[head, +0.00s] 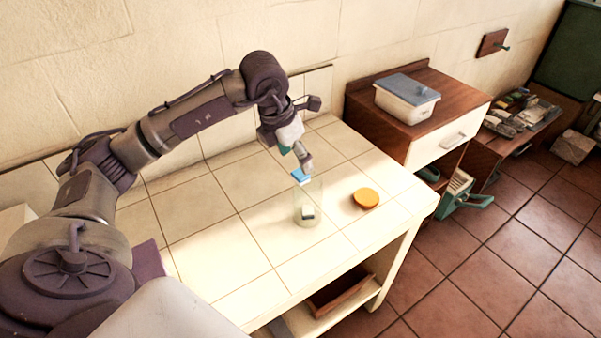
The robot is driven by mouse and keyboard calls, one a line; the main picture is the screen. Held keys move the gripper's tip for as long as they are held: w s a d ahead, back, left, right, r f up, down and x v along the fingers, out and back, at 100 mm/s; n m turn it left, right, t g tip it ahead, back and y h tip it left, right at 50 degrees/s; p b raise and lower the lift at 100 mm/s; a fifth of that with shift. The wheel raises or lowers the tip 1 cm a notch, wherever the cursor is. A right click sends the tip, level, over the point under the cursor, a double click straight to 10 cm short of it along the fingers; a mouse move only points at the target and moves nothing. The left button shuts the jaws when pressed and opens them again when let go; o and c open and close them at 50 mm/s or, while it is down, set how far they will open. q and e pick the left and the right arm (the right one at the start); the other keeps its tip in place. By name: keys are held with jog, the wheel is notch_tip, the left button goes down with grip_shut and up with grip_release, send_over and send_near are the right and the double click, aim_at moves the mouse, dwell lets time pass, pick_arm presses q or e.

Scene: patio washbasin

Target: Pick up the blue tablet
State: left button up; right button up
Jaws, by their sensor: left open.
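A small light-blue block (300,175), which looks like the blue tablet, shows at the upper rim of a clear glass jar (308,203) on the tiled counter. I cannot tell whether it rests on the jar or is behind its rim. A small dark-and-pale piece (308,212) lies at the bottom of the jar. My left gripper (297,165) is open and reaches down from behind, its grey fingertip just above the blue block. I cannot tell whether they touch. The other finger is partly hidden. My right gripper is out of view.
An orange round lid (366,199) lies right of the jar on the tiled counter (230,230). A wooden cabinet (430,100) at the right carries a white box with a blue-grey lid (407,95). The tiles left of the jar are clear.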

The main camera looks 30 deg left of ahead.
aim_at(300, 173)
pick_arm(q)
jog(key=shift+p+x, duration=0.75)
jog(key=shift+x, duration=0.25)
jog(key=p+x, duration=0.1)
jog(key=x, duration=0.2)
jog(key=shift+a+f, duration=0.1)
jog(key=shift+f, duration=0.3)
jog(key=c, duration=1.2)
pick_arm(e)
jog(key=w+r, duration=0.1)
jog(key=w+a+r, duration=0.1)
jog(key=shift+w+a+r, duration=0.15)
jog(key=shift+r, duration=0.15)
